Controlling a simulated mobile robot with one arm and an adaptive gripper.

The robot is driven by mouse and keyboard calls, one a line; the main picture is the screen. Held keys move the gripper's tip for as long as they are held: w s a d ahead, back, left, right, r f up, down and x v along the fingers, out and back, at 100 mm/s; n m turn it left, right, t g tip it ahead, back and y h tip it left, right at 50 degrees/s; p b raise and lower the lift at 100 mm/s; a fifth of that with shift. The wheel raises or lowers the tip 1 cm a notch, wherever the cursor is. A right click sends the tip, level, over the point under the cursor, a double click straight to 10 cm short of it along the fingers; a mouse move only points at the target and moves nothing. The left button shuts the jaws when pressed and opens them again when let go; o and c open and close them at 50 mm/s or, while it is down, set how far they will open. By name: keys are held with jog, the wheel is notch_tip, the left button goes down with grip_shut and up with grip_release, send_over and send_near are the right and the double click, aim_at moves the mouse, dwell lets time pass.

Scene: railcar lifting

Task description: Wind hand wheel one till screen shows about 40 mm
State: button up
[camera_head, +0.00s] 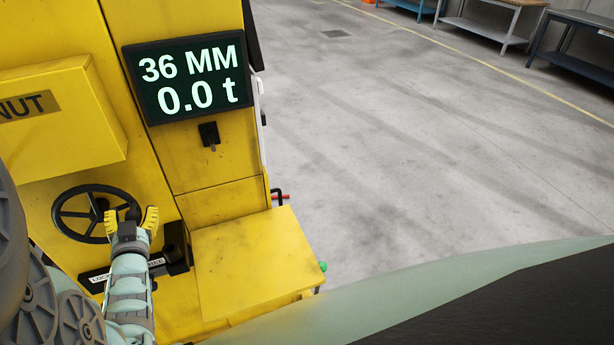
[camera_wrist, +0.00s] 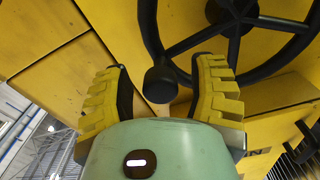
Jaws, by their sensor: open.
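The screen (camera_head: 190,78) on the yellow machine reads 36 MM and 0.0 t. The black hand wheel (camera_head: 75,213) is on the machine's yellow face, below the box marked NUT; it also shows in the wrist view (camera_wrist: 238,40). My gripper (camera_head: 130,218) is at the wheel's right side. In the wrist view my gripper (camera_wrist: 160,95) has its yellow ridged fingers apart, with the wheel's black handle knob (camera_wrist: 161,84) between them. A gap shows on both sides of the knob. My arm hides part of the label below the wheel.
A yellow box (camera_head: 250,262) juts out right of the wheel, with a green knob (camera_head: 323,267) on its side. The NUT box (camera_head: 60,125) juts out above the wheel. Open grey floor (camera_head: 420,140) lies right, with benches (camera_head: 490,22) at the back.

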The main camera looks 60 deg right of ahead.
jog(key=shift+w+d, duration=0.4)
jog(key=shift+w, duration=0.15)
grip_shut()
dwell(0.5)
